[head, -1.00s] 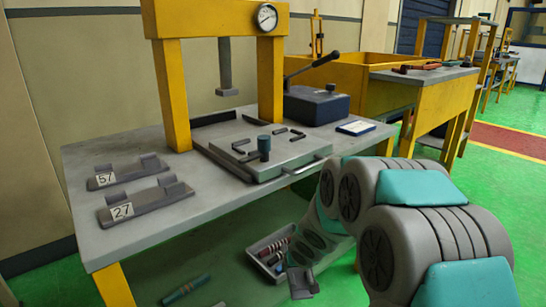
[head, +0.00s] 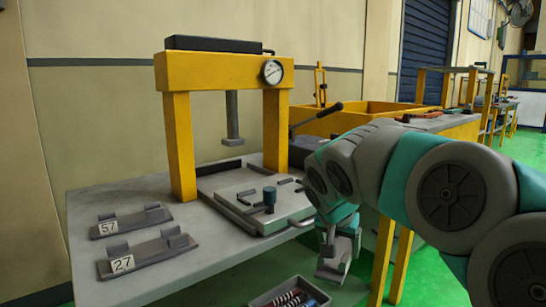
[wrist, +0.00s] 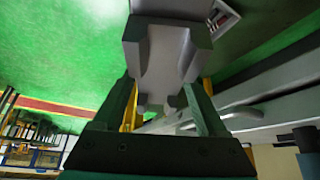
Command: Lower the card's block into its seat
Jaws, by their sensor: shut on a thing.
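My gripper (head: 338,250) is shut on a grey block (head: 330,269) and holds it in the air off the bench's front right edge. The wrist view shows the grey block (wrist: 165,50), with a channel along its middle, between the two fingers of my gripper (wrist: 165,95). The space between the brackets looks empty. No card shows now; my arm covers part of the bench's right side.
Two grey cradles marked 57 (head: 133,221) and 27 (head: 150,257) stand at the bench's left. The yellow press frame (head: 178,145) straddles the plate, its ram (head: 232,120) hanging above. A tray (head: 262,300) of coloured rods sits below the bench front.

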